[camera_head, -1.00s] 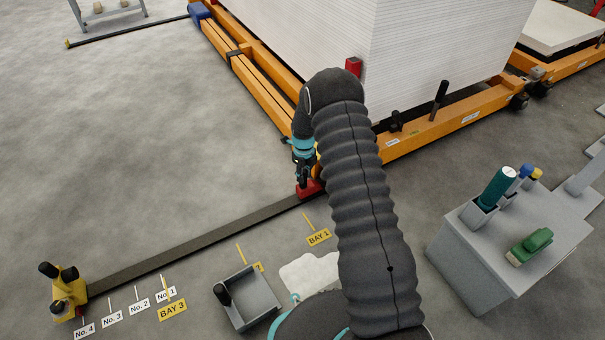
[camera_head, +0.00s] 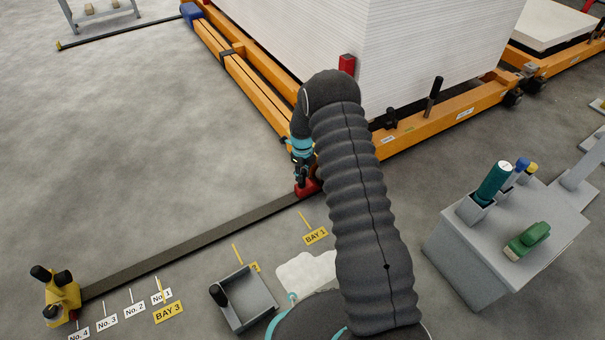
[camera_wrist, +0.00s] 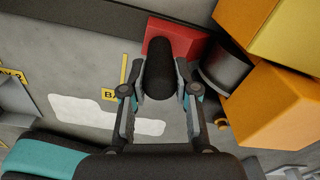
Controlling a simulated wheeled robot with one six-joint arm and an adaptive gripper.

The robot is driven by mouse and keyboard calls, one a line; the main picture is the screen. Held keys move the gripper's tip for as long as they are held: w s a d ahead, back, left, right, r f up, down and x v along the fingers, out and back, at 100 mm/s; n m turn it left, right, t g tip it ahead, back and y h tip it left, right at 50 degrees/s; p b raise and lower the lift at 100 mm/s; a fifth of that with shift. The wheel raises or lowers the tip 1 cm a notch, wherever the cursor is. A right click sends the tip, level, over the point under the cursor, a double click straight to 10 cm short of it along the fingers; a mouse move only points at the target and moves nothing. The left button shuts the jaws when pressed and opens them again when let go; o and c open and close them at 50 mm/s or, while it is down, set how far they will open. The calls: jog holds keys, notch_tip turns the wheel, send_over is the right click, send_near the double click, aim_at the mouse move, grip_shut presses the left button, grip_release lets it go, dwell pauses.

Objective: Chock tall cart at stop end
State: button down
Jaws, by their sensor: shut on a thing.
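The tall cart (camera_head: 300,50) is an orange frame bearing a high stack of white sheets. A red chock (camera_head: 306,187) with a black handle sits low at the cart's near corner, on or beside the dark floor rail (camera_head: 200,238). In the wrist view the red chock (camera_wrist: 178,38) lies close to a dark wheel (camera_wrist: 222,66) under the orange frame; whether they touch is unclear. My gripper (camera_head: 302,172) is shut on the chock's black handle (camera_wrist: 158,70), with one finger on each side. My arm hides part of the cart's near corner.
A yellow end stop (camera_head: 62,296) stands at the rail's left end, near several numbered floor labels. A grey open bin (camera_head: 245,300) is on the floor. A grey cabinet (camera_head: 480,270) at right holds a green bottle and a green brush.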

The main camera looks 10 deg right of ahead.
jog(key=c, duration=0.8)
grip_release()
jog(key=shift+r, duration=0.1)
notch_tip(320, 180, up, 12)
jog(key=shift+f, duration=0.1)
